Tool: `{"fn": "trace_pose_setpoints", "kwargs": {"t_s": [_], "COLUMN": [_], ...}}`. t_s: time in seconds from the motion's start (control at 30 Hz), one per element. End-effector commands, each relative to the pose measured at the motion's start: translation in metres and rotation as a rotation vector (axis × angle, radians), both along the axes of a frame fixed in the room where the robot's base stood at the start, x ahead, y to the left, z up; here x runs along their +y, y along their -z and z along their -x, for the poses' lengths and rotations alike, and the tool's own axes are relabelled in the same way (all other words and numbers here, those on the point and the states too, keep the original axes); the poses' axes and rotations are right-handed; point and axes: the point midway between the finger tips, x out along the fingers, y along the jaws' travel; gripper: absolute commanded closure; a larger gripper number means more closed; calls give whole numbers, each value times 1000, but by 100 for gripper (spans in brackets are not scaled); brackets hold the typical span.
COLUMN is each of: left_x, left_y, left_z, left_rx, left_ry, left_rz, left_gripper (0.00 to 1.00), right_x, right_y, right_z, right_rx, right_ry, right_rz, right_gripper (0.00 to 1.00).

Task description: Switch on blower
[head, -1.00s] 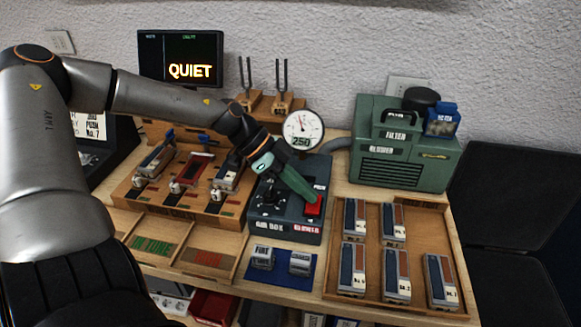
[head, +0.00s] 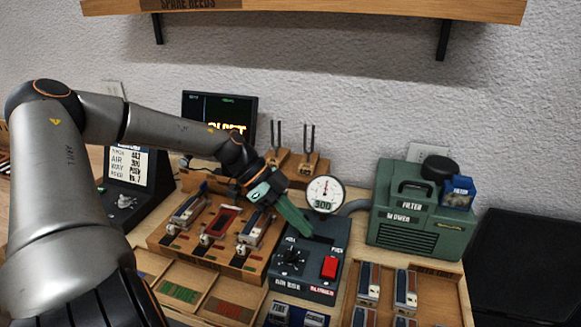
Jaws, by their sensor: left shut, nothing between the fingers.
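The green blower box (head: 419,222) stands at the back right of the bench, with a grey hose at its left side. The dark air box (head: 309,270) sits in front of it. Its red blower switch (head: 329,267) is on the right of its top, and a black knob (head: 291,257) is on the left. The round gauge (head: 325,192) behind the air box has a display reading about 300. My left gripper (head: 305,231) is shut and empty, its green fingers above the back of the air box, apart from the red switch. My right gripper is not in view.
A wooden rack with reed blocks (head: 222,232) lies left of the air box. A tray of blocks (head: 437,293) lies to the right. Two tuning forks (head: 309,145) and a monitor (head: 219,115) stand behind. A shelf (head: 330,8) crosses the top.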

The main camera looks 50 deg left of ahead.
Motion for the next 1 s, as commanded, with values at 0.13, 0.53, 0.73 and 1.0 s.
{"fn": "trace_pose_setpoints", "kwargs": {"t_s": [0.13,0.53,0.73,1.0], "left_x": [10,18,17,17], "left_y": [-13,-22,-22,-21], "left_z": [7,14,14,14], "left_rx": [-2,0,0,0], "left_ry": [-1,-1,-1,-1], "left_rz": [-2,1,1,1], "left_gripper": [100,100,100,100], "right_x": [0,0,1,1], "right_y": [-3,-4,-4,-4], "right_z": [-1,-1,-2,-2], "right_rx": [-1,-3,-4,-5], "right_ry": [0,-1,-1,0], "right_rz": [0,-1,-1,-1], "right_gripper": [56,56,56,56]}}
